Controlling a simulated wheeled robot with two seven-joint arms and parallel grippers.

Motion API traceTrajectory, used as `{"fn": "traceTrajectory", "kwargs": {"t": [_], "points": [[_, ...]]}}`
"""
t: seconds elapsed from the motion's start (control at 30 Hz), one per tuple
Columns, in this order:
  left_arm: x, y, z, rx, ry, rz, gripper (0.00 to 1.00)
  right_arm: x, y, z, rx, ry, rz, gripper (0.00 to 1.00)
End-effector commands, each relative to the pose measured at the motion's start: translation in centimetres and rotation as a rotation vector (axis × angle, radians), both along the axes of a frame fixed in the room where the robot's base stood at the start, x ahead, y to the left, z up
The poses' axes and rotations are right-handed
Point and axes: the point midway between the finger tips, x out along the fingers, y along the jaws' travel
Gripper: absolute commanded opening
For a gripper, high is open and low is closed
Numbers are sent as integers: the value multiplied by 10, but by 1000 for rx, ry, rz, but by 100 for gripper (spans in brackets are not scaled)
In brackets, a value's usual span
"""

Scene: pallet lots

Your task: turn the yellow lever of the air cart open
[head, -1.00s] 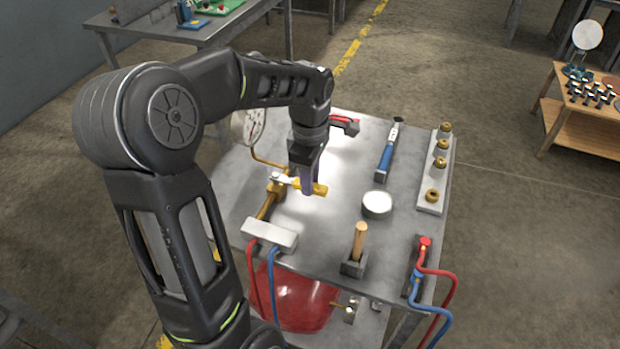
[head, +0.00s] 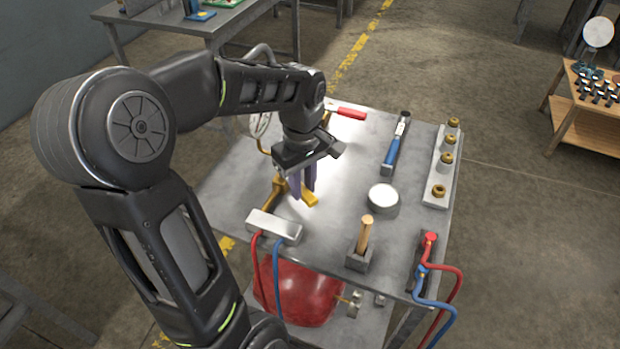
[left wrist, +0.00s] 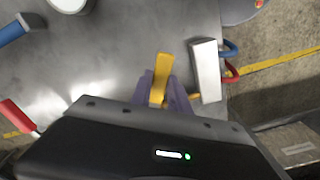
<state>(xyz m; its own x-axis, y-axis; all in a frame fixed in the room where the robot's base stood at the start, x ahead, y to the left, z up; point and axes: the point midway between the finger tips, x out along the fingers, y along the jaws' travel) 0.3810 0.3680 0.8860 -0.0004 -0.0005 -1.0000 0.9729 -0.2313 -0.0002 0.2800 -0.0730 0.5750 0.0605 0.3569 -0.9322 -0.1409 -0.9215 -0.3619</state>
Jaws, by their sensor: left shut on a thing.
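The yellow lever (head: 310,198) sits on the brass pipe fitting (head: 268,202) at the left side of the metal air cart top (head: 330,235). My left gripper (head: 304,190) reaches down from above with its purple fingers on either side of the lever and is shut on it. In the left wrist view the lever (left wrist: 161,70) sticks out between the two fingers (left wrist: 160,92). The lever's pivot is largely hidden by the gripper. A pressure gauge (head: 260,124) behind is partly hidden by my arm. My right gripper is not in view.
A grey manifold block (head: 273,226) with red and blue hoses stands in front of the fitting. A white round tin (head: 383,198), a wooden-handled tool in a holder (head: 364,235) and a blue-handled tool (head: 391,150) stand to the right. A red-handled tool (head: 347,112) lies behind.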

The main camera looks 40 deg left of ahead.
Motion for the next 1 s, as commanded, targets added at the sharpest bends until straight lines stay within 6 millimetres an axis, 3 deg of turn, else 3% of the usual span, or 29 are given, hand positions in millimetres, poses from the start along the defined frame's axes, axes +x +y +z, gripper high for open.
{"fn": "traceTrajectory", "kwargs": {"t": [0.6,1.0], "points": [[-43,26,1,2,-2,-580,0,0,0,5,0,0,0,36],[-58,49,1,2,-1,-912,0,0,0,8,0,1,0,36]]}}
